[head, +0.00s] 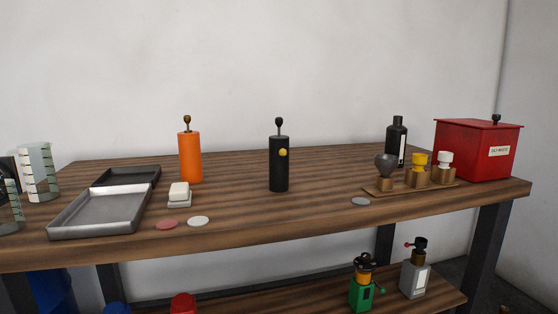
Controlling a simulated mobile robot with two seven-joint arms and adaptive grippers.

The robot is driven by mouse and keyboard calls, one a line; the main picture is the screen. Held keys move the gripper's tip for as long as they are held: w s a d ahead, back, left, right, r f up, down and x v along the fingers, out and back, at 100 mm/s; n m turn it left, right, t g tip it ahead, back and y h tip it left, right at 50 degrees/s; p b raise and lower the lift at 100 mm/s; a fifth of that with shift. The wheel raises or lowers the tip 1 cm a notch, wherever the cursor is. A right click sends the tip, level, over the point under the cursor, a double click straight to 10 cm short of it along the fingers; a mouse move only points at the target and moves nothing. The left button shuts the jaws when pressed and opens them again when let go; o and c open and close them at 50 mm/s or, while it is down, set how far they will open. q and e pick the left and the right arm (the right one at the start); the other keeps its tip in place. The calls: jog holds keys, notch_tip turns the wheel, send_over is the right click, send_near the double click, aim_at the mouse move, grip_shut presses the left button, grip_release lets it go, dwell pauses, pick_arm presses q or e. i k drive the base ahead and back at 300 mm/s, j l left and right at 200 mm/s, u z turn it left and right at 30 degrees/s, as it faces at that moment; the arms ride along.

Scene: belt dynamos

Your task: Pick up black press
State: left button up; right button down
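The black press (279,165) stands upright near the middle of the wooden table. It is a dark cylinder with a thin stem and knob on top and a yellow round spot on its upper side. Nothing touches it, and it shows whole. Neither of my grippers is in the head view.
An orange cylinder (190,157) of similar shape stands to its left, with a white block (179,193) in front. A silver tray (102,211) lies at left. A wooden stand (411,187), a black bottle (396,143) and a red box (477,150) are at right.

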aim_at(278, 148)
jog(key=i+z, duration=0.1)
jog(key=i, duration=0.8)
